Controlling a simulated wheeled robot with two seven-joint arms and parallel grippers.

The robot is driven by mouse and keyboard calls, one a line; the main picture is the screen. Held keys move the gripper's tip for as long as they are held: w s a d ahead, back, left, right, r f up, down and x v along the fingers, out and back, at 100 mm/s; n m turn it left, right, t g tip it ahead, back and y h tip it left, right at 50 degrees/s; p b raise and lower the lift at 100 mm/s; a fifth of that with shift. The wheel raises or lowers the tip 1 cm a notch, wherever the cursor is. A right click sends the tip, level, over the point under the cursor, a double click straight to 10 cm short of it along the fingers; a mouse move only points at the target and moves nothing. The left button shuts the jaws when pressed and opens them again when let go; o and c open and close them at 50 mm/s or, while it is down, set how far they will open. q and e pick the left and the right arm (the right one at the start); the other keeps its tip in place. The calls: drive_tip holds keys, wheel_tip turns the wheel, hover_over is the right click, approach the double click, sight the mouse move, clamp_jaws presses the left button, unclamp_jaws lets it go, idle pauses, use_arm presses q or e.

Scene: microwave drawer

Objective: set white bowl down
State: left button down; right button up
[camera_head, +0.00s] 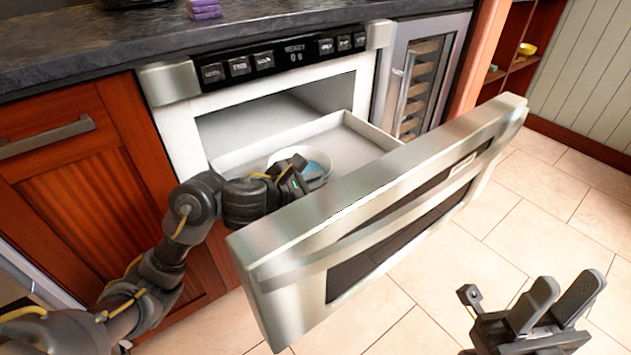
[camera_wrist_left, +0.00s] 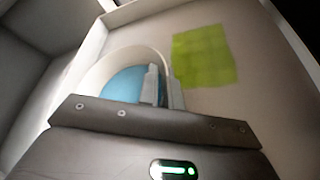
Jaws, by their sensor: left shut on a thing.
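The white bowl (camera_head: 290,154) is inside the pulled-out microwave drawer (camera_head: 362,138), with something blue inside it. In the left wrist view the bowl (camera_wrist_left: 97,76) shows its rim, the blue contents (camera_wrist_left: 122,84) and the finger pads at its near right wall. My left gripper (camera_head: 299,166) reaches over the drawer's left side and is shut on the bowl's wall. The gripper hides part of the bowl, and I cannot tell whether its base touches the drawer floor. My right gripper (camera_head: 568,285) is open and empty, low at the right, outside the drawer.
A green patch (camera_wrist_left: 204,56) lies on the drawer floor beside the bowl. The steel drawer front (camera_head: 380,205) stands between the bowl and the room. A dark countertop (camera_head: 90,45) is above, with purple blocks (camera_head: 203,8).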

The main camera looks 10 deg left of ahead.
use_arm(q)
drive_tip(key=c, duration=2)
unclamp_jaws()
drive_tip(key=shift+f, duration=0.15)
drive_tip(key=o, duration=0.4)
